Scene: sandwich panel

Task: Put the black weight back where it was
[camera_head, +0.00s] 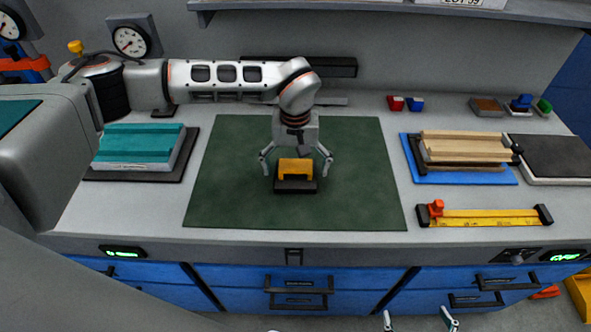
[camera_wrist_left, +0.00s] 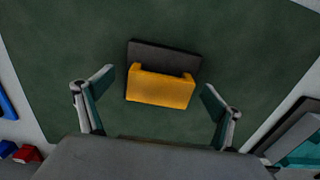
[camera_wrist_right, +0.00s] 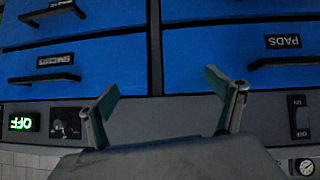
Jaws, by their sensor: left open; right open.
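The black weight (camera_head: 296,186) with a yellow handle (camera_head: 295,168) sits on the green mat (camera_head: 240,205), near its middle. My left gripper (camera_head: 297,168) is open, pointing down above the weight, with one finger on each side of the handle and apart from it. In the left wrist view the black block (camera_wrist_left: 165,57) and yellow handle (camera_wrist_left: 160,88) lie between the spread fingers, with green mat showing on both sides. My right gripper (camera_head: 420,318) is open and empty at the bottom of the head view, in front of the drawers. It also shows in the right wrist view (camera_wrist_right: 162,100).
Teal panels (camera_head: 140,145) lie on a dark board at left. Wooden strips (camera_head: 465,142) lie on a blue board (camera_head: 465,176) at right, with a yellow ruler clamp (camera_head: 485,218) in front. Blue drawers (camera_head: 240,296) run below the bench. The mat around the weight is clear.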

